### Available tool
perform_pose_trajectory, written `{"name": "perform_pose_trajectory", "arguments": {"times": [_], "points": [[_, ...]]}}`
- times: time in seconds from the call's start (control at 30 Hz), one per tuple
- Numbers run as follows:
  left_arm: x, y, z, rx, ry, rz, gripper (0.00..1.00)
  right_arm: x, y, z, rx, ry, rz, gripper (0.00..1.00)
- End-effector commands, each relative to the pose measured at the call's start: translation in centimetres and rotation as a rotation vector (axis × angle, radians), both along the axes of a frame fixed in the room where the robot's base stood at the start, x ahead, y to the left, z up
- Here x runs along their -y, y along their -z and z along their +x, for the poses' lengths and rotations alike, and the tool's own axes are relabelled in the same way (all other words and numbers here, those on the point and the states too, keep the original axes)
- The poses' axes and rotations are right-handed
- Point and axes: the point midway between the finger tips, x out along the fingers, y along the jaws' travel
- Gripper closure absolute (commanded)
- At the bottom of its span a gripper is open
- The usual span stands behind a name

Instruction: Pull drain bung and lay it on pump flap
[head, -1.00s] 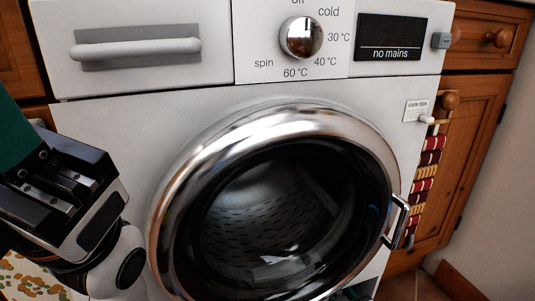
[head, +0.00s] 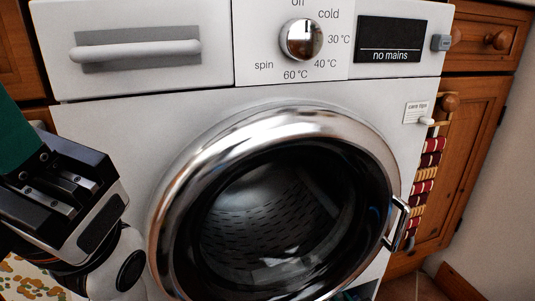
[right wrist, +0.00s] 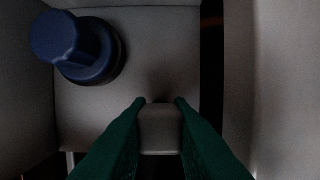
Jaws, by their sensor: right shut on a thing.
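In the right wrist view my right gripper (right wrist: 160,128) has green fingers closed on a small grey block, the held piece (right wrist: 160,130). I cannot tell for sure whether this is the drain bung. A dark blue round knob (right wrist: 82,47) stands on the grey back wall of a recess, up and left of the fingers and apart from them. In the head view part of my left gripper (head: 18,140) shows at the left edge, with one green finger; its tips are cut off. The pump flap cannot be made out clearly.
The washing machine (head: 110,125) fills the head view, its round door (head: 290,225) shut and its display (head: 390,38) reading "no mains". In the wrist view, pale walls bound the recess on both sides. Wooden cabinets (head: 480,110) stand at the right.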

Motion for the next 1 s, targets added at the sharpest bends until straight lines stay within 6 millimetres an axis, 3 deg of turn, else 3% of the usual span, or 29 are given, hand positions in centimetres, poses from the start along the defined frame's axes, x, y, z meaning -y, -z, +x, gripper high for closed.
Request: {"name": "perform_pose_trajectory", "arguments": {"times": [0.33, 0.73, 1.0], "points": [[0.0, 0.0, 0.0, -0.001, 0.000, 0.000, 0.64, 0.6, 0.1, -1.4, -0.002, 0.000, -0.001, 1.00], [0.0, 0.2, 0.0, -0.001, 0.000, 0.000, 0.64, 1.9, 0.1, -5.0, -0.001, 0.000, -0.001, 1.00], [0.0, 0.2, 0.0, -0.001, 0.000, 0.000, 0.64, 2.0, 0.0, -5.4, 0.000, 0.000, 0.000, 1.00]]}}
